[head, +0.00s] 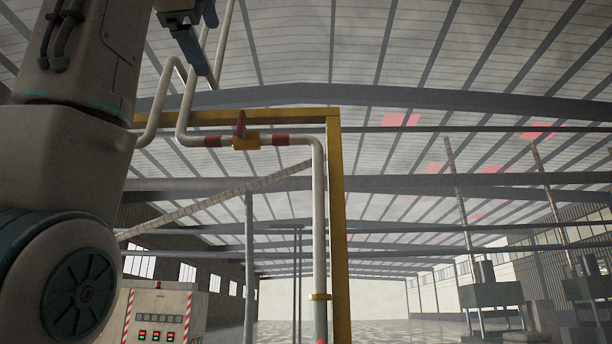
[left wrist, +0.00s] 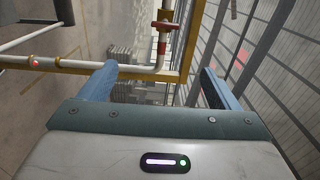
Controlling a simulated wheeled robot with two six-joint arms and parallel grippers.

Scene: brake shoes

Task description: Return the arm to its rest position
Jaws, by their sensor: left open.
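My left arm (head: 60,200) fills the left side of the head view and rises toward the top edge. My left gripper (head: 200,50) shows at the top of the head view, partly cut off by the edge. In the left wrist view its two blue fingers stand wide apart, and the gripper (left wrist: 155,85) is open with nothing between the fingers. Beyond it are a white pipe (left wrist: 75,63) and a red valve handle (left wrist: 163,18). My right gripper is in neither view.
A white pipe (head: 319,220) with a yellow valve body (head: 246,142) and red handle (head: 240,124) runs along a yellow frame (head: 338,230) close to the left arm. A control cabinet (head: 160,312) stands at lower left. Machines (head: 490,295) stand far right. The middle right is open air.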

